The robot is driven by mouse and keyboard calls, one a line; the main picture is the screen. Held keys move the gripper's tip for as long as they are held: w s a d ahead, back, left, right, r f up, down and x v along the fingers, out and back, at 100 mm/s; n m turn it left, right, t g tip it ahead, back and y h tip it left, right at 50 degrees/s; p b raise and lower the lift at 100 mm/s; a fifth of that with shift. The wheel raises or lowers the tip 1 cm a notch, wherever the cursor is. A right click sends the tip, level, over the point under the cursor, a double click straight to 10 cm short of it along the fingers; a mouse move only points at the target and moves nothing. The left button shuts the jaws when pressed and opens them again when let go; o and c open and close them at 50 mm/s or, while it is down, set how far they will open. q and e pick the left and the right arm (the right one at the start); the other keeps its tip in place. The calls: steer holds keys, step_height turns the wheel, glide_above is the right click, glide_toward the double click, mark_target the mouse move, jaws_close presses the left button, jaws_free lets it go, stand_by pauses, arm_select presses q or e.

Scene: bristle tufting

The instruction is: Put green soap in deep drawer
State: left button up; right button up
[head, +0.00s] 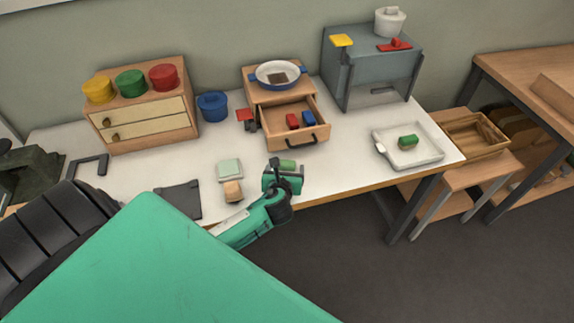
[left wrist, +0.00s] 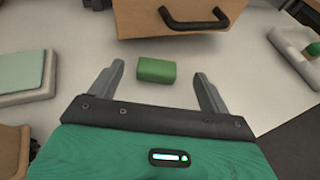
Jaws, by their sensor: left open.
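A small green block, which looks like the green soap (head: 288,163), lies on the white table in front of an open wooden drawer (head: 319,133). In the left wrist view the green soap (left wrist: 156,70) sits just ahead of and between the fingertips of my left gripper (left wrist: 159,74). The left gripper (head: 284,172) is open, its fingers apart from the block. The drawer front (left wrist: 140,20) with its dark handle shows just beyond the soap. The open drawer holds red and blue blocks; its depth is hard to judge. My right gripper is not in view.
A white tray (head: 430,157) with another green block (head: 408,142) stands at the right. A blue pot (head: 212,106) and a two-drawer cabinet (head: 150,132) stand behind.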

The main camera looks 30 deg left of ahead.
mark_target(286, 161)
arm_select(q)
steer(key=shift+f+p+x, duration=0.15)
steer(key=shift+f+x, duration=0.05)
steer(key=shift+x, duration=1.4)
steer(key=shift+f+p+x, duration=0.15)
steer(key=shift+x, duration=1.45)
steer(key=shift+s, duration=0.15)
steer(key=c, duration=1.1)
steer(key=shift+c, duration=0.2)
steer(key=shift+a+r, duration=0.1)
steer(key=shift+r, duration=0.05)
